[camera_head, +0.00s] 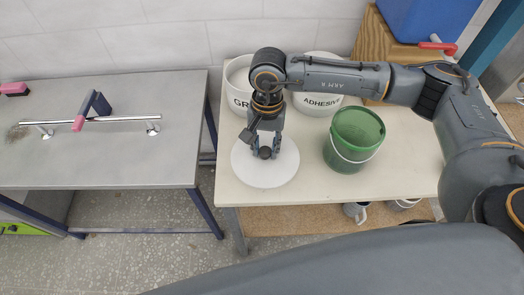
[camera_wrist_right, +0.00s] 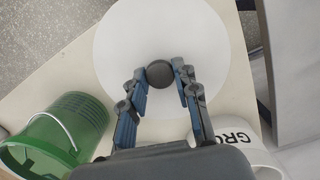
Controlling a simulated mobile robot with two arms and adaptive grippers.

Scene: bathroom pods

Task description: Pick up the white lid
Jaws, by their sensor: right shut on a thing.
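The white lid (camera_head: 264,172) is a round flat disc with a dark knob at its centre. It lies near the front left of the pale table in the head view, and its disc (camera_wrist_right: 215,50) fills the upper middle of the right wrist view. My right gripper (camera_head: 265,151) points down over the lid's centre. Its two blue-padded fingers (camera_wrist_right: 162,78) are on either side of the dark knob (camera_wrist_right: 159,74) and shut on it. I cannot tell whether the lid is lifted off the table. My left gripper is not in view.
A green bucket (camera_head: 352,138) stands right of the lid. White buckets marked GR (camera_head: 238,84) and ADHESIVE (camera_head: 321,103) stand behind it. A grey metal table (camera_head: 110,160) with a chrome bar (camera_head: 105,119) is at the left, across a narrow gap. A blue box (camera_head: 425,18) is at the back right.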

